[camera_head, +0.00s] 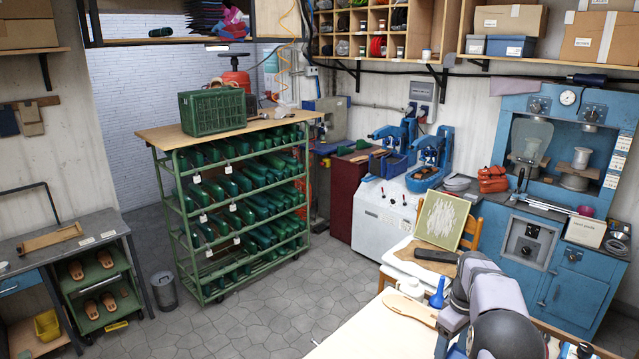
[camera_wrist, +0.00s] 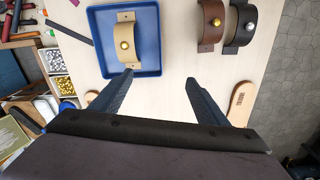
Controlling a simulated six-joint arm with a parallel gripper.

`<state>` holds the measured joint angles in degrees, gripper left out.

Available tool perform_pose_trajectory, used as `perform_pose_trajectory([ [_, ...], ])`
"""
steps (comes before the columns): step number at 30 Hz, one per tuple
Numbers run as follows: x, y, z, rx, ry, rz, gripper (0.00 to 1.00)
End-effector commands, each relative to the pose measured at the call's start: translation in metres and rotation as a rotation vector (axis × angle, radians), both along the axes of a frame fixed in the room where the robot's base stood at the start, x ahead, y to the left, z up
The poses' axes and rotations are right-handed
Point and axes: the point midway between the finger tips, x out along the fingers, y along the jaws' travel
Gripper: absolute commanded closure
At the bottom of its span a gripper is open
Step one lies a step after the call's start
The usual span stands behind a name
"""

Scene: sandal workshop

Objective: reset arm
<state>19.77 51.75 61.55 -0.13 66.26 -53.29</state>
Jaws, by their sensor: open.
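My gripper (camera_wrist: 158,81) is open and empty in the wrist view, its two dark fingers spread apart above the pale tabletop. Ahead of the fingers is a blue tray (camera_wrist: 94,40). A tan strap (camera_wrist: 125,62) with a gold stud lies in it. In the head view my arm shows at the bottom right, and the gripper's fingers cannot be made out there.
A brown strap (camera_wrist: 209,37) and a black strap (camera_wrist: 236,35) lie right of the tray. A wooden sole (camera_wrist: 242,103) lies near the right finger. Left of the tray is an organizer with gold studs (camera_wrist: 62,88). A green rack (camera_head: 180,215) stands across the floor.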

Motion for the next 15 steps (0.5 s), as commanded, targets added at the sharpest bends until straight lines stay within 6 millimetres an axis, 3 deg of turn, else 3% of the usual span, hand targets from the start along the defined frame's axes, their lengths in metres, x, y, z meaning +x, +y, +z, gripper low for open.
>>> perform_pose_trajectory([
  [1, -0.008, 0.016, 0.003, 0.001, -0.001, -0.025, 0.32],
  [8, -0.057, 0.074, 0.015, 0.002, -0.002, -0.166, 0.32],
  [15, -0.131, 0.127, 0.012, 0.004, -0.001, -0.314, 0.32],
])
